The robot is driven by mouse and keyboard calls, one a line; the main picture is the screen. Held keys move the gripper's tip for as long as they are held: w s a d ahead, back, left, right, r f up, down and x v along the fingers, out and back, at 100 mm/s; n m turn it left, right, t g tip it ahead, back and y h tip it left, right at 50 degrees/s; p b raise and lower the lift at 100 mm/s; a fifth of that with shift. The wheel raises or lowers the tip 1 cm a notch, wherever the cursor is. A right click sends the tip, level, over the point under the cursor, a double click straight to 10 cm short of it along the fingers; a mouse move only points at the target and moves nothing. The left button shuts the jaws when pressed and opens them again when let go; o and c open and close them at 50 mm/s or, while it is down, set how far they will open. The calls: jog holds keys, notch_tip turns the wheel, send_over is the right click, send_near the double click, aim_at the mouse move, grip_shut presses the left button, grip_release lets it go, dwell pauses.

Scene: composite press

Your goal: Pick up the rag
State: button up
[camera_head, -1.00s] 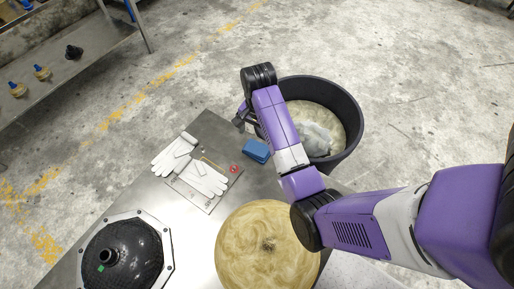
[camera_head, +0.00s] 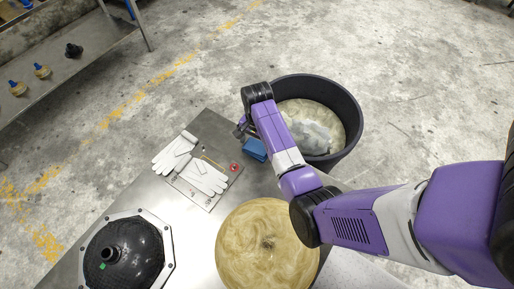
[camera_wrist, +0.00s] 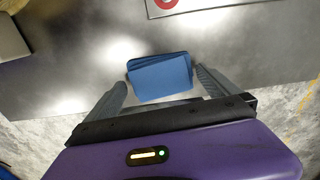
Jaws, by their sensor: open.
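The rag is a folded blue cloth (camera_head: 255,149) lying on the metal table near its far right edge in the head view. In the wrist view the blue rag (camera_wrist: 160,77) lies ahead of and between the two fingers. My gripper (camera_wrist: 160,88) is open and empty, with a finger to each side of the rag. In the head view my gripper (camera_head: 241,128) is partly hidden by my wrist, just above and to the left of the rag. I cannot tell whether the fingertips touch the rag.
White gloves (camera_head: 190,165) lie on a flat sheet left of the rag. A dark bin (camera_head: 345,105) stands beyond the table. A bench (camera_head: 75,75) is at far left.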

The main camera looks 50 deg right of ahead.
jog(key=c, duration=1.3)
notch_tip(320, 180, up, 13)
notch_tip(320, 180, up, 7)
jog(key=p, duration=0.8)
send_over(257, 146)
